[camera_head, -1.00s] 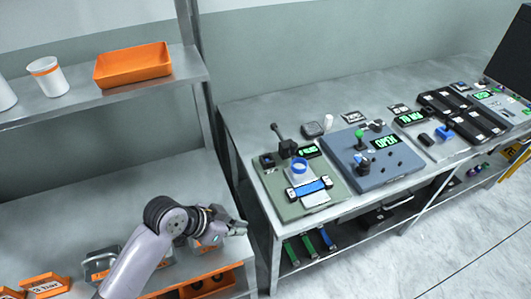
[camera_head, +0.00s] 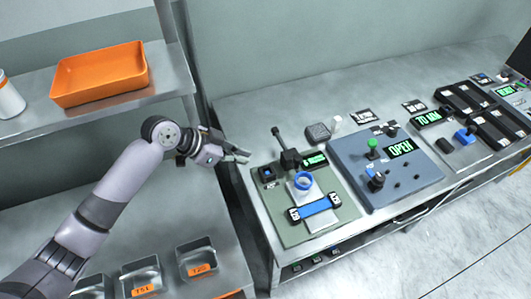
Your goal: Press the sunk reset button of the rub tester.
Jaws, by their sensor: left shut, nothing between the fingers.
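The rub tester appears to be the unit on the green base plate (camera_head: 322,233) at the near left end of the bench. My left gripper (camera_head: 243,156) is shut and empty, just left of that corner, apart from the tester. My right gripper is out of view.
A blue-grey panel (camera_head: 373,198) with a green knob and OPEN display stands right of the tester. Black trays (camera_head: 492,127) lie farther right. On the left, a rack holds an orange bin (camera_head: 102,75) above and metal bins (camera_head: 196,258) below.

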